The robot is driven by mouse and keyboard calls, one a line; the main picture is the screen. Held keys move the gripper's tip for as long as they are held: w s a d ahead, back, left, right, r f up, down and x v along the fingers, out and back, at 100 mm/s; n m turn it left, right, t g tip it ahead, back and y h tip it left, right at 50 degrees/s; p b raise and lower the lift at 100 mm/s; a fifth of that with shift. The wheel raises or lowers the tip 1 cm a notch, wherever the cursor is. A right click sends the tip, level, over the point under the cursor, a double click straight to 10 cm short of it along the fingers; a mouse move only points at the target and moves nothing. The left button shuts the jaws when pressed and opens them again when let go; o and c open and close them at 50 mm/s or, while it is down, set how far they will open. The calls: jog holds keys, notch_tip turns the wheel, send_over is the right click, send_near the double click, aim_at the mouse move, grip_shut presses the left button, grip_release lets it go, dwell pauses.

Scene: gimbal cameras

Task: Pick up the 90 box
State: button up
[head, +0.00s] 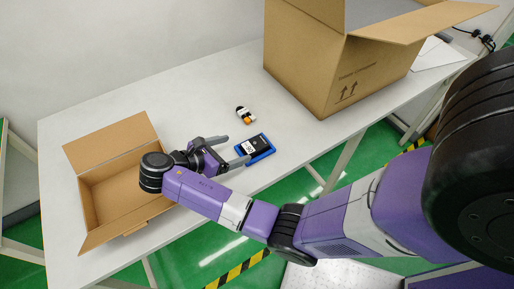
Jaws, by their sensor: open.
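A small blue box (267,153) with a black top and a white label lies on the white table. It may be the 90 box, but its print is too small to read. My gripper (238,149) is open and empty, just left of the blue box, with its fingers pointing right toward it. The lower fingertip is close to the box's left edge; whether they touch I cannot tell.
A small white, black and orange item (246,116) lies just behind the blue box. An open cardboard box (102,228) stands at the left, partly behind my arm. A large open cardboard carton (310,75) stands at the back right. The table (185,110) is clear at the back left.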

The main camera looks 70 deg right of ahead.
aim_at(255, 144)
jog(key=shift+b+x, duration=0.6)
jog(key=shift+x, duration=1)
jog(key=shift+p+x, duration=0.65)
jog(key=shift+x, duration=2.2)
jog(key=shift+s+a, duration=0.1)
jog(key=shift+s, duration=0.1)
jog(key=shift+c, duration=0.2)
jog(key=c, duration=1.6)
